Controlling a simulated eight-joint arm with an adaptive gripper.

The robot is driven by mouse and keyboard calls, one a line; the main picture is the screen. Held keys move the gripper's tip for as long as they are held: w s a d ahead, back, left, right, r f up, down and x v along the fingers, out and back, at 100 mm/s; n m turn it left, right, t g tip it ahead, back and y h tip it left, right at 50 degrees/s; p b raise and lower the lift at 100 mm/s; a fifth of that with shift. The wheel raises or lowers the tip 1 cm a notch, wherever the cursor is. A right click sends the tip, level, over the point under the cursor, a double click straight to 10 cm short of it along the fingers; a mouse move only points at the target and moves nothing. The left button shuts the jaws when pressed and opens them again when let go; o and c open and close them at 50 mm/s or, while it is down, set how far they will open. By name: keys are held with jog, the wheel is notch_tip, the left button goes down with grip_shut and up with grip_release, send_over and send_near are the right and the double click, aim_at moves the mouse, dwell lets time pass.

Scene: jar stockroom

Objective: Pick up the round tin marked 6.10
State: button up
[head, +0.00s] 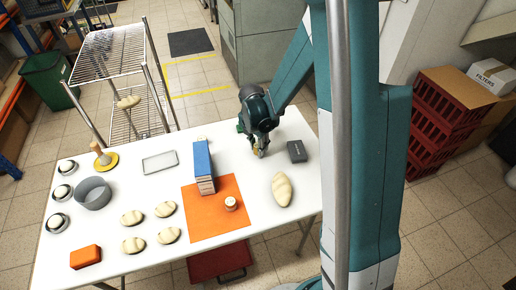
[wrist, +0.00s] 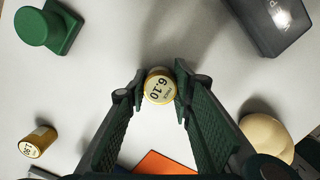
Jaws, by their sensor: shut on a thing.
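The round tin marked 6.10 (wrist: 159,86) has a pale lid with dark print and a gold rim. In the wrist view it sits between the fingertips of my gripper (wrist: 160,91), one pad against each side. My gripper is shut on it. In the head view my gripper (head: 261,151) is low over the far part of the white table, and a small gold bit of the tin shows beside the fingers. I cannot tell whether the tin touches the table. A second gold tin (wrist: 36,142) with a marked lid is apart at the left in the wrist view.
A dark box (head: 297,151) stands right of my gripper, and a green object (wrist: 50,28) stands to its left. A cream loaf (head: 283,189), an orange mat (head: 216,222) and a blue-topped stack (head: 203,166) are nearer. More loaves and a grey bowl (head: 93,193) are farther left.

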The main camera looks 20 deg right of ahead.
notch_tip(320, 180, up, 9)
jog(key=shift+r+p, duration=0.15)
jog(key=shift+p, duration=0.95)
jog(key=shift+r, duration=0.2)
